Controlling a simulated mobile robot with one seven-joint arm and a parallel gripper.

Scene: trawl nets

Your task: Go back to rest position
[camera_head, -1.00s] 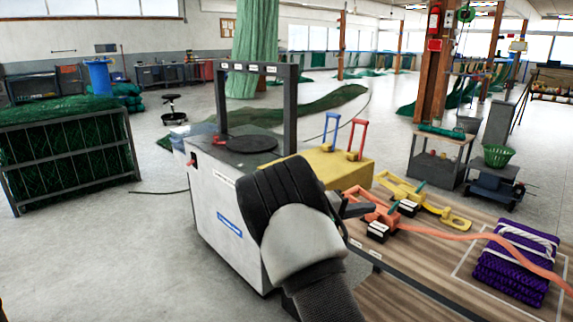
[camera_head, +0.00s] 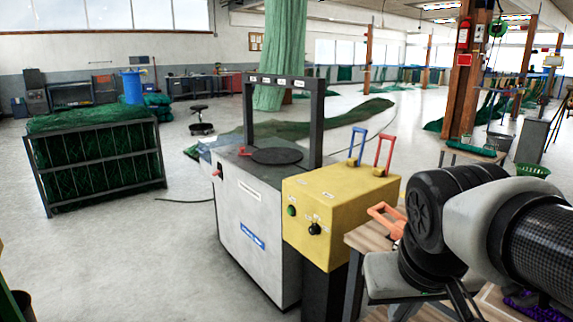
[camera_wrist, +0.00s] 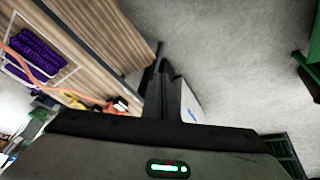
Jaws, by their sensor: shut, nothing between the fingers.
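My arm reaches in from the right edge of the head view, its dark wrist joint and pale shell covering much of the wooden table (camera_head: 372,238). My gripper shows in the wrist view (camera_wrist: 160,62) as dark fingers close together, shut and empty. It is clear of the table top, over the gap between the table edge and the pale machine (camera_wrist: 190,105). In the head view the fingers are partly cut off and hard to make out at the lower right.
The white machine (camera_head: 250,220) with a dark frame and the yellow control box (camera_head: 335,210) stand left of my arm. A purple folded net (camera_wrist: 38,48) and an orange strap (camera_wrist: 50,78) lie on the table. Open floor lies left, before the green net rack (camera_head: 100,165).

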